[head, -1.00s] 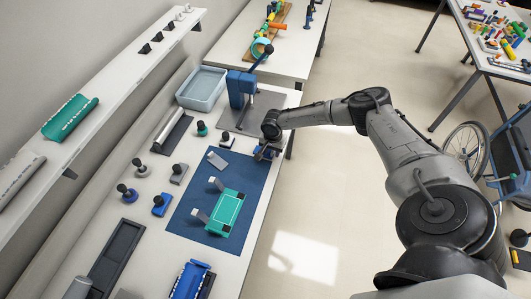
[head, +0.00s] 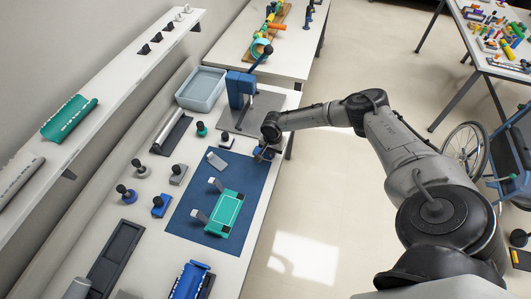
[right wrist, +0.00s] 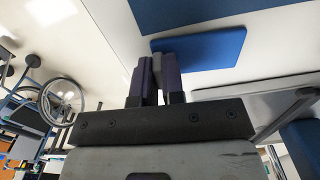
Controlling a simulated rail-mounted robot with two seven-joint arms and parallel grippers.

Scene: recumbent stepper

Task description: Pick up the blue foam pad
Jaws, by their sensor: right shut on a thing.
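The blue foam pad (right wrist: 205,50) is a flat, bright blue slab in the right wrist view, right at my fingertips. In the head view only a little of its blue shows under my right gripper (head: 264,152), at the table's right edge. My right gripper, also in the right wrist view (right wrist: 158,60), is shut on the pad. A narrow grey piece shows between the fingers. The hand hides part of the pad, and I cannot tell whether it is clear of the table. My left gripper is not in view.
A dark blue mat (head: 236,180) holds a green frame (head: 224,213). Several black-knobbed stamps stand to its left. A blue press (head: 236,88) and a grey-blue bin (head: 202,89) stand beyond. Open floor (head: 330,215) lies right of the table.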

